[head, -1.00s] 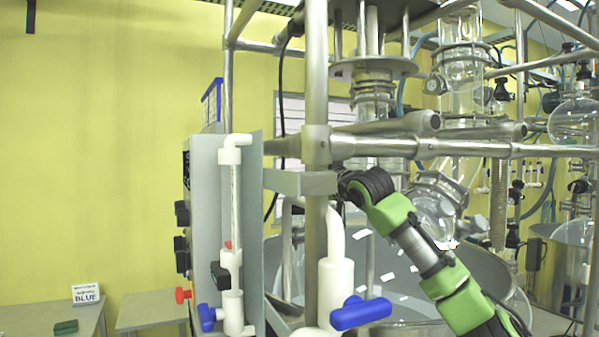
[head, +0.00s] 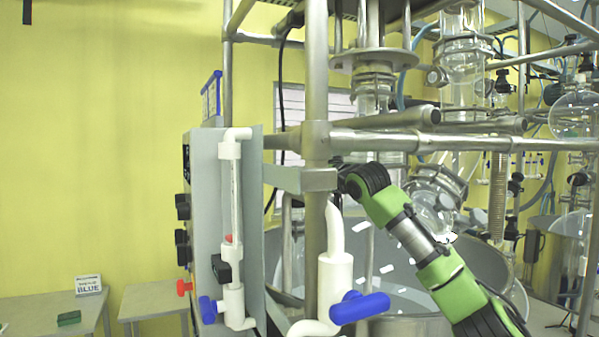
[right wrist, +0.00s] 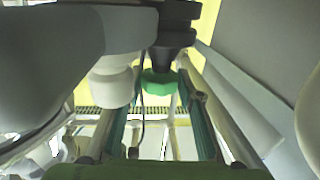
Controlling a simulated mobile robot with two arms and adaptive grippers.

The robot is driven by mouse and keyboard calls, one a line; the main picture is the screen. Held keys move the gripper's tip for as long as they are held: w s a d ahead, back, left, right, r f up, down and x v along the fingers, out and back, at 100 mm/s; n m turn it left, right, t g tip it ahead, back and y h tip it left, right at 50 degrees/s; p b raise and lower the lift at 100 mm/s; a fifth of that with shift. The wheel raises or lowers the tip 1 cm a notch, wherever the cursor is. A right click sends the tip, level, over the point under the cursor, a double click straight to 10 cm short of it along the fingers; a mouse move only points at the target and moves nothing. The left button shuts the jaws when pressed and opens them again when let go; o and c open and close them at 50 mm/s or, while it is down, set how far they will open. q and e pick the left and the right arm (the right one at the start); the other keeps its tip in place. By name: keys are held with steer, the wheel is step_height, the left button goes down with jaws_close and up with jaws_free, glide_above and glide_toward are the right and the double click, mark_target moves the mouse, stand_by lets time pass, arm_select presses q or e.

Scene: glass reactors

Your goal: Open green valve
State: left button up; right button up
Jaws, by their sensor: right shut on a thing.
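The green valve knob (right wrist: 158,84) shows in the right wrist view, below a dark fitting. My right gripper (right wrist: 158,98) has its two long fingers on either side of the knob, shut on it. Exactly where the fingertips touch is hard to see. In the head view my right arm comes in from the lower right and ends behind the vertical steel post, so its gripper and the green valve are hidden there. My left gripper is in neither view.
A vertical steel post (head: 316,80) and horizontal rails (head: 450,140) stand close around my right arm. A blue valve handle (head: 360,307) on white piping sits in front. A grey control panel (head: 206,225) is at the left, with a large steel vessel (head: 480,270) behind my arm.

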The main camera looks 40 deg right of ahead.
steer(key=shift+d+r+n+y+p, duration=0.15)
steer(key=shift+n+y+p, duration=0.45)
steer(key=shift+y+p, duration=0.4)
steer(key=shift+d+n+y+p, duration=0.15)
steer(key=shift+n+y+p, duration=0.45)
steer(key=shift+y+p, duration=0.4)
steer(key=n+y+p, duration=0.1)
steer(key=y+p, duration=0.1)
steer(key=n+y+p, duration=0.2)
steer(key=y, duration=0.1)
steer(key=shift+d+r+n+y, duration=0.1)
steer(key=shift+d+n+y, duration=0.05)
steer(key=shift+n+y, duration=0.15)
steer(key=shift+n+g+y+p, duration=0.5)
steer(key=shift+n+y+p, duration=0.15)
steer(key=shift+p, duration=0.3)
steer(key=shift+f+y+p, duration=0.25)
steer(key=shift+y+p, duration=0.05)
steer(key=shift+y, duration=0.05)
steer(key=shift+f, duration=0.1)
steer(key=o, duration=1.1)
steer(key=shift+d, duration=0.1)
